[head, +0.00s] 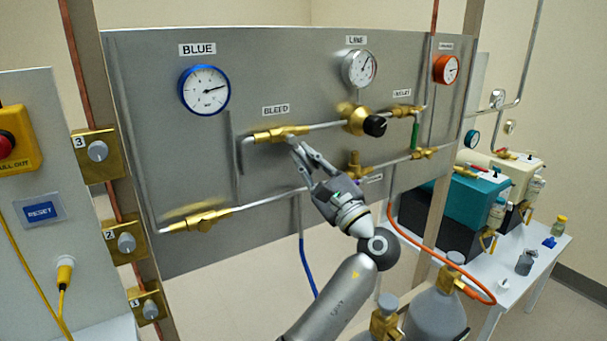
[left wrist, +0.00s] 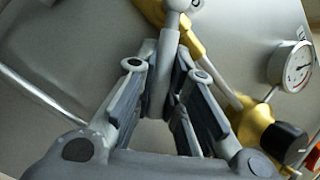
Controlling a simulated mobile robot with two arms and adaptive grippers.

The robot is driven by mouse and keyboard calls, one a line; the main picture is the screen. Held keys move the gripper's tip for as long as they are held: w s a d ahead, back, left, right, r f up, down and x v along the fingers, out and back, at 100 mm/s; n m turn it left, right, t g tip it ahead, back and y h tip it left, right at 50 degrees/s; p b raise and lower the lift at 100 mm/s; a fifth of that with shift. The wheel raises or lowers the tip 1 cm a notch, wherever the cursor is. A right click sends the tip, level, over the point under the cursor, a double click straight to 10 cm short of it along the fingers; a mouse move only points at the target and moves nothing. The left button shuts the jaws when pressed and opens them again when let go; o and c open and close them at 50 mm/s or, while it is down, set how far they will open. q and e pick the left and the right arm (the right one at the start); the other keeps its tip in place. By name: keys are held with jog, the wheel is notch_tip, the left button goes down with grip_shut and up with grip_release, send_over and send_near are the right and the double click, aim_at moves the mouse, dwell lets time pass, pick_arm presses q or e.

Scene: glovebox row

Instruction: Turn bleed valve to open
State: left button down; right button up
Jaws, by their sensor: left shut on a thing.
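The bleed valve (head: 275,135) is a brass body in the upper pipe under the BLEED label (head: 276,110). In the left wrist view, the brass valve (left wrist: 196,45) runs diagonally, with a round grey hub at its top. The valve's grey lever (left wrist: 165,75) reaches from that hub down between my fingers. My left gripper (head: 300,151) is at the valve from below right. In the left wrist view my left gripper (left wrist: 164,78) is shut on the lever. In the head view the fingers hide most of the lever. My right gripper is not in view.
A brass regulator with a black knob (head: 374,125) is right of the valve. A blue-rimmed gauge (head: 204,90) is above left. A lower pipe with a brass valve (head: 208,220) runs below. Gas cylinders (head: 437,312) and an orange hose (head: 428,260) are at lower right.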

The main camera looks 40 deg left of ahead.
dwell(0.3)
pick_arm(q)
jog(key=c, duration=1.5)
grip_release()
jog(key=v, duration=1.2)
jog(key=shift+d, duration=0.1)
jog(key=shift+w, duration=0.1)
